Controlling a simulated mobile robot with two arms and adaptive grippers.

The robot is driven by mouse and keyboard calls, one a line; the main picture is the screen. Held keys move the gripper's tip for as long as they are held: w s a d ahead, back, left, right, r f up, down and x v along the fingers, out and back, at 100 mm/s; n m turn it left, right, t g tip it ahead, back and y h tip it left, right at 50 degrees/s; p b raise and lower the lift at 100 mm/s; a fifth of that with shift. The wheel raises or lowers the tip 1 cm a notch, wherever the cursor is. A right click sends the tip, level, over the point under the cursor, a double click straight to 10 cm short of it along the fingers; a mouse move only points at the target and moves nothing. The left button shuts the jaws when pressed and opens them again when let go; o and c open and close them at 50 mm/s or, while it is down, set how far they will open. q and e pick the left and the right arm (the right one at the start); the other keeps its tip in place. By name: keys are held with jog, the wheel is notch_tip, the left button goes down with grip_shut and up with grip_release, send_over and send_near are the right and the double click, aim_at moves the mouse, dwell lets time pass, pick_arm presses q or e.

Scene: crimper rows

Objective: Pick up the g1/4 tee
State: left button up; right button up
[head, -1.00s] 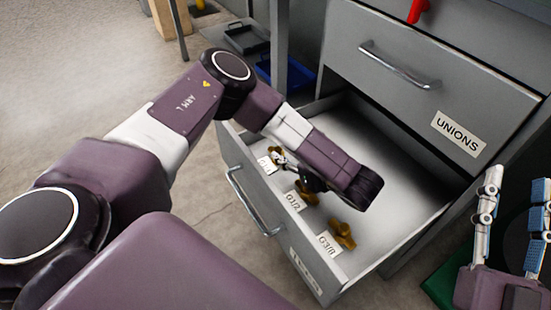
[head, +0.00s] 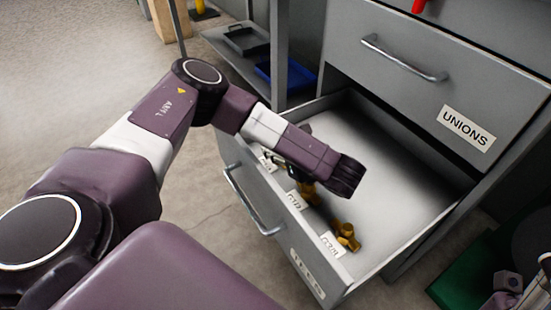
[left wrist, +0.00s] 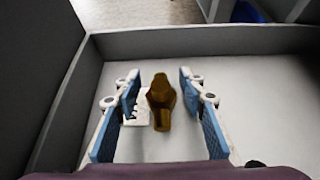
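In the left wrist view a brass tee (left wrist: 161,101) stands between the blue-padded fingers of my left gripper (left wrist: 159,88). The gripper is open, with a gap on both sides of the tee. A white label card (left wrist: 136,108) lies just left of the tee; its text is unreadable there. In the head view my left forearm and wrist hide this tee, and the gripper (head: 277,161) shows only in part, beside a partly covered card (head: 266,160) at the drawer's far end. My right gripper (head: 512,292) is mostly cut off at the lower right corner.
The open grey drawer (head: 408,236) has walls close around my left gripper. Other brass fittings lie along its front: one by the G1/2 card (head: 308,194), one by the G3/8 card (head: 346,236). The drawer's back half is clear. A closed UNIONS drawer (head: 430,95) is above.

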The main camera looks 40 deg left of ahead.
pick_arm(q)
jog(key=shift+c, duration=0.5)
grip_shut()
